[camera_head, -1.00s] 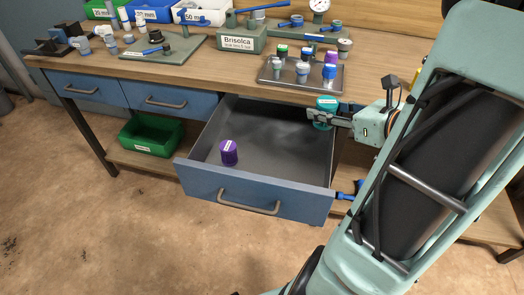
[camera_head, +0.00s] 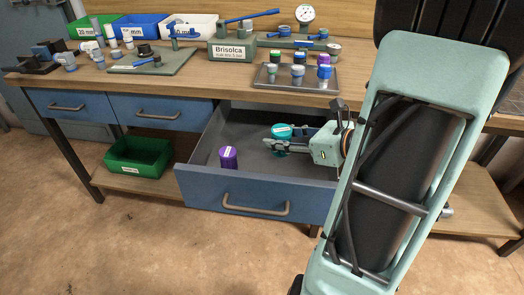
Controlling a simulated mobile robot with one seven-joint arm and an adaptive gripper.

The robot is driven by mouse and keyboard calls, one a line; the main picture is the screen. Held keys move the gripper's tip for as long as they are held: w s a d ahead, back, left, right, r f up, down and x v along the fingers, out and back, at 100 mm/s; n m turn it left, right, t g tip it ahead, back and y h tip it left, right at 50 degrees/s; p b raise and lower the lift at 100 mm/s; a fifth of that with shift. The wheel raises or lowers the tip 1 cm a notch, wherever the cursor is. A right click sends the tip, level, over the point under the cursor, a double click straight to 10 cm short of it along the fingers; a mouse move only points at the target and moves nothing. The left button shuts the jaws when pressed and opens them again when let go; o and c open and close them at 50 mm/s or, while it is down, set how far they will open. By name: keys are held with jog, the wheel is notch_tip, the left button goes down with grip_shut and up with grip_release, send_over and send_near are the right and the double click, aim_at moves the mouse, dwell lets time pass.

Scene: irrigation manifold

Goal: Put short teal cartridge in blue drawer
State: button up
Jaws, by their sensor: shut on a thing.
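The short teal cartridge (camera_head: 282,131) has a white label on its top and sits in the jaws of my gripper (camera_head: 283,143). My gripper reaches in from the right and is shut on it. Both are over the right part of the open blue drawer (camera_head: 215,190), at about rim height or lower. I cannot tell whether the cartridge touches the drawer floor. A purple cartridge (camera_head: 228,157) stands upright in the drawer at the front left. My arm hides the drawer's right end.
A tray (camera_head: 262,80) with several cartridges stands on the bench above the drawer. The drawer floor between the purple cartridge and my gripper is bare. Two shut blue drawers (camera_head: 160,112) are to the left. A green bin (camera_head: 138,160) sits on the lower shelf.

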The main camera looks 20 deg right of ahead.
jog(key=w+f+b, duration=0.1)
jog(key=w+f, duration=0.1)
jog(key=w, duration=0.1)
jog(key=w+f+b, duration=0.1)
jog(key=w+f, duration=0.2)
jog(key=w, duration=0.1)
jog(key=w+a+f+b, duration=0.1)
jog(key=w+f, duration=0.2)
jog(key=shift+w+b, duration=0.35)
jog(key=shift+b, duration=0.05)
jog(key=shift+w+f, duration=0.2)
jog(key=shift+f, duration=0.15)
jog(key=shift+w+f+b, duration=0.15)
jog(key=shift+f+b, duration=0.55)
jog(key=shift+f, duration=0.85)
jog(key=shift+f, duration=0.2)
jog(key=o, duration=1.2)
